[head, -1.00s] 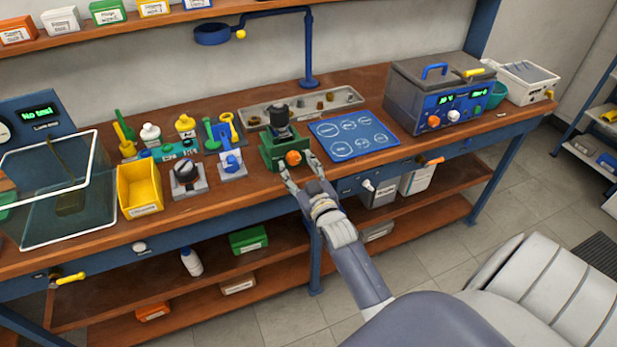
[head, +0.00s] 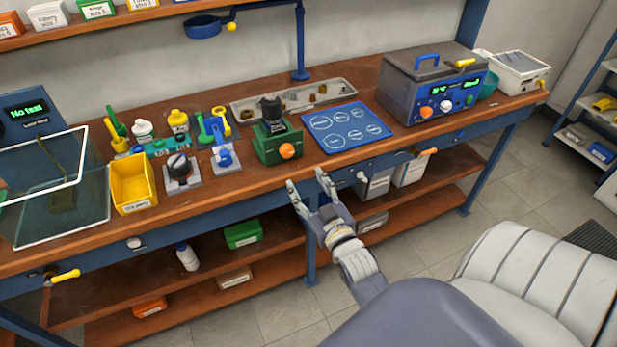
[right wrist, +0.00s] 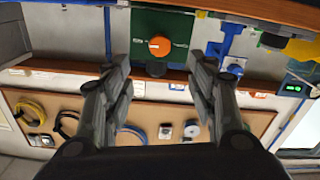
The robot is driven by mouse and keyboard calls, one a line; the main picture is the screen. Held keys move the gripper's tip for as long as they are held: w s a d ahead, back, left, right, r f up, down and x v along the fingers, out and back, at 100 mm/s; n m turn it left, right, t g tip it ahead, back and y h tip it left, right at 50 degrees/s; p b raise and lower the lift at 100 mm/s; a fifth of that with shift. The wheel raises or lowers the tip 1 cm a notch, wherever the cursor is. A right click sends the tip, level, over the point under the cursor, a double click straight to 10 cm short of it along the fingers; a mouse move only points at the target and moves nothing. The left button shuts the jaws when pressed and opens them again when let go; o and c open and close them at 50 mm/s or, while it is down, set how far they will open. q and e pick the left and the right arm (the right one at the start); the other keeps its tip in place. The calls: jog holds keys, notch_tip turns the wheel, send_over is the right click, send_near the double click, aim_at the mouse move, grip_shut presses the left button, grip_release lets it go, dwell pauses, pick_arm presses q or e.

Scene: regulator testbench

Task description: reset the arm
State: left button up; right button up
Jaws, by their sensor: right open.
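My right gripper (head: 306,186) is open and empty, just in front of the bench's front edge. The green fixture (head: 279,144) with an orange knob (head: 287,151) and a dark regulator (head: 271,108) on top stands on the bench behind it, apart from the fingers. In the right wrist view the two fingers (right wrist: 160,75) are spread wide, with the orange knob (right wrist: 160,46) beyond and between them. My left gripper is not in view.
The wooden bench (head: 235,190) holds a blue mat (head: 345,128), a grey bath unit (head: 430,85) with a blue panel, a yellow bin (head: 132,182) and a clear guard box (head: 55,205). Shelves below hold boxes and a bottle. Floor space lies at the right.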

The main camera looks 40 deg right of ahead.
jog(key=s+a+f+g+y, duration=0.1)
jog(key=s+a+f+g, duration=0.25)
jog(key=f, duration=0.85)
jog(key=s+a+f+n+g+y, duration=0.1)
jog(key=s+a+f+g, duration=0.2)
jog(key=f, duration=0.8)
jog(key=s+a+f+g+y, duration=0.2)
jog(key=s+a+f, duration=0.25)
jog(key=f, duration=0.75)
jog(key=s+f+g, duration=0.2)
jog(key=s+f, duration=0.3)
jog(key=s, duration=0.5)
jog(key=s+f+n+g, duration=0.1)
jog(key=s+f+g, duration=0.2)
jog(key=s+f, duration=0.3)
jog(key=s+f+n+g, duration=0.1)
jog(key=s+f+g, duration=0.2)
jog(key=s, duration=1.1)
notch_tip(320, 180, down, 3)
jog(key=shift+r, duration=0.1)
